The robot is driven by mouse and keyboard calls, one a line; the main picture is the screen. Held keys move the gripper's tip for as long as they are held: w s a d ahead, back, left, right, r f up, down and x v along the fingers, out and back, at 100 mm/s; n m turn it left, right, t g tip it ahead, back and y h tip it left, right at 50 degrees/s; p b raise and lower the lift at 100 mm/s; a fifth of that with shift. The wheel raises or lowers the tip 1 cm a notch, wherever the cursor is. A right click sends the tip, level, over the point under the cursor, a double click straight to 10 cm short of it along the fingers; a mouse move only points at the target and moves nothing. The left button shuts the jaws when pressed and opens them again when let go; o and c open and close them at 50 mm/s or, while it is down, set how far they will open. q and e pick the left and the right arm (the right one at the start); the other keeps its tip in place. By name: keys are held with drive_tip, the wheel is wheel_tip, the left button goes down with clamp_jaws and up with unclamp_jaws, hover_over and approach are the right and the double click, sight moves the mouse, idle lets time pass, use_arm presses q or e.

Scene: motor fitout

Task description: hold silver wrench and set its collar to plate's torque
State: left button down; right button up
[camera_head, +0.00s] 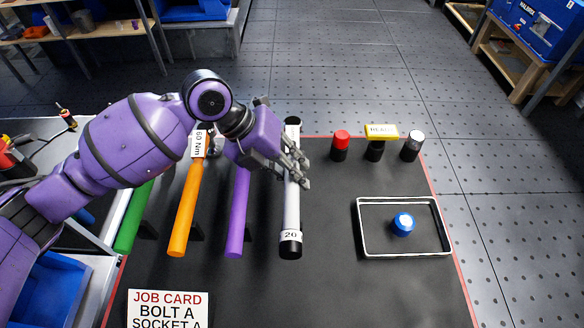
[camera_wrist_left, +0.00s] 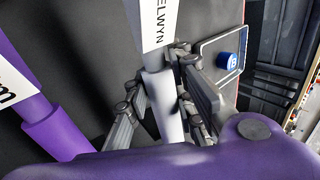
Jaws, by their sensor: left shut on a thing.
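The silver wrench (camera_head: 291,205) lies lengthwise on the dark mat, at the right end of a row of wrenches. Its near end has a black tip and a white collar (camera_head: 290,237) reading 20. My left gripper (camera_head: 298,170) is shut on the wrench's upper shaft. In the left wrist view the fingers (camera_wrist_left: 158,108) lie on both sides of the silver shaft (camera_wrist_left: 163,95), below a white label ending in "ELWYN". The gripper hides part of the shaft. A white plate (camera_head: 199,143) reading 60 Nm is at the orange wrench's far end. My right gripper is not in view.
Purple (camera_head: 238,215), orange (camera_head: 185,210) and green (camera_head: 133,218) wrenches lie left. Red-topped (camera_head: 341,145), yellow-labelled (camera_head: 381,133) and silver-topped (camera_head: 412,146) pieces stand at the back right. A white-rimmed tray (camera_head: 362,227) holds a blue cap (camera_head: 403,223). A job card (camera_head: 168,308) is in front.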

use_arm(q)
drive_tip(key=shift+f+b, duration=0.35)
drive_tip(key=shift+f, duration=0.3)
drive_tip(key=c, duration=1.5)
unclamp_jaws()
clamp_jaws()
